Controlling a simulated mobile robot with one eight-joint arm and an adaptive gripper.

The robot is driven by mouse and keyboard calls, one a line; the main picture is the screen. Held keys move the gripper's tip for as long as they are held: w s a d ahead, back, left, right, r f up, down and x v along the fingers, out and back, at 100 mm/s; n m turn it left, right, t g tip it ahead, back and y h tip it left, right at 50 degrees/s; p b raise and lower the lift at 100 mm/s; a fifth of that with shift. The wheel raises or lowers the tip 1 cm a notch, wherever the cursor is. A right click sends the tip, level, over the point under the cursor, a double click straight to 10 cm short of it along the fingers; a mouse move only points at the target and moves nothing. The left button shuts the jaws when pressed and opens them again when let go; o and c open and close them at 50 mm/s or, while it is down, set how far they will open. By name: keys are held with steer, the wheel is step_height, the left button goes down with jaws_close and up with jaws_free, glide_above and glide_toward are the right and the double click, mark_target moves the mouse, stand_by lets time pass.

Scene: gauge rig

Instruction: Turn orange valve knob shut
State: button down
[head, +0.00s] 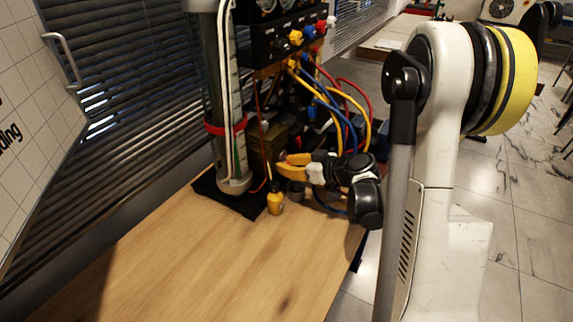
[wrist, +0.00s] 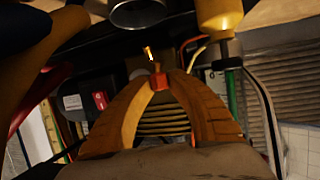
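In the wrist view, the small orange valve knob (wrist: 159,83) sits between the two tips of my gripper (wrist: 161,79). The tan fingers arch in from both sides and appear to touch it, closed on it. A brass-coloured fitting (wrist: 149,54) shows just beyond the knob. In the head view, my gripper (head: 287,165), with yellow-orange fingers, is low over the far end of the wooden table, pointing left at the rig. The knob cannot be made out in the head view. Its turn angle is not clear.
A clear vertical tube (head: 230,110) rises at the left. Red, blue and yellow hoses (head: 345,115) hang behind. The near wooden table (head: 220,265) is clear.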

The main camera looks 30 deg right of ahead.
steer(key=shift+m+h, duration=0.3)
steer(key=shift+h, duration=0.1)
steer(key=shift+a+m+t+h+b, duration=0.1)
steer(key=shift+m+t+h+b, duration=0.4)
steer(key=shift+m+h, duration=2)
steer(key=shift+h, duration=0.4)
steer(key=c, duration=1.3)
jaws_free()
steer(key=shift+o, duration=0.2)
steer(key=shift+d, duration=0.2)
